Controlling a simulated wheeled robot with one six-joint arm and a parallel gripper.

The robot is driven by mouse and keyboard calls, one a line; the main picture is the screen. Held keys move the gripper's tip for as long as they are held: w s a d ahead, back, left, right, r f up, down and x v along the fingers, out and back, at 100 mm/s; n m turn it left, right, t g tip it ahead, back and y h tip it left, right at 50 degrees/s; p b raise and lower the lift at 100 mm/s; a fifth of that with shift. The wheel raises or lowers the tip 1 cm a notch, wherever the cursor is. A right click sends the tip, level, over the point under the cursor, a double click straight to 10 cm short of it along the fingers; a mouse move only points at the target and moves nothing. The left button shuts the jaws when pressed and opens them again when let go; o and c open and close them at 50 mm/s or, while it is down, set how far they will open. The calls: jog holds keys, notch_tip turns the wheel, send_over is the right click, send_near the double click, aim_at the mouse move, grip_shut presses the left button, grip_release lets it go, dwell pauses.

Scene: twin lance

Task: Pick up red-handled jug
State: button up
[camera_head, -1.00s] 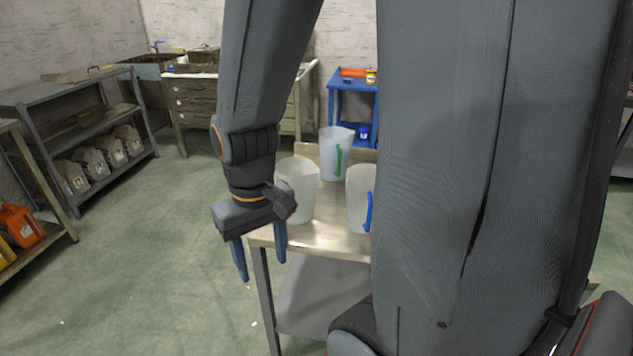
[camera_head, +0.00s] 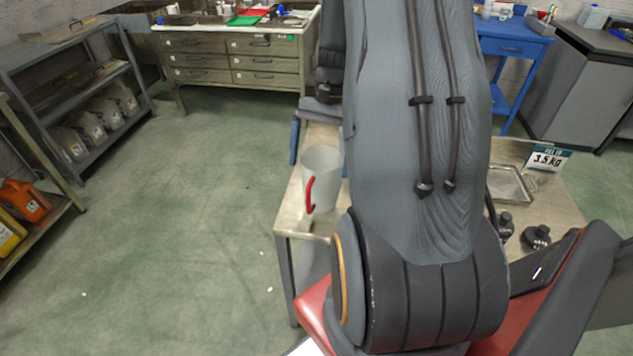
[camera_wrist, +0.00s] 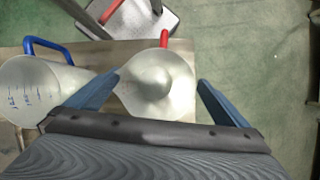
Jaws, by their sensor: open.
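My gripper (camera_wrist: 160,85) is open, one blue finger on each side of the jug in the wrist view. Whether the fingers are level with it or still above it I cannot tell. In the head view my arm hides most of the gripper; a blue finger shows left of the arm.
A blue-handled jug (camera_wrist: 40,90) stands close on the left in the wrist view. The metal table (camera_head: 296,216) also carries a tray (camera_head: 510,183), dark weights (camera_head: 536,237) and a 3.5 kg sign (camera_head: 546,158). Green floor left of the table is clear.

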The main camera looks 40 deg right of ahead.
aim_at(314, 199)
jog(key=shift+s+p+x, duration=0.2)
jog(key=shift+p+x, duration=0.95)
jog(key=shift+x, duration=1.75)
jog(key=c, duration=1.2)
jog(key=shift+o, duration=0.2)
jog(key=shift+r, duration=0.15)
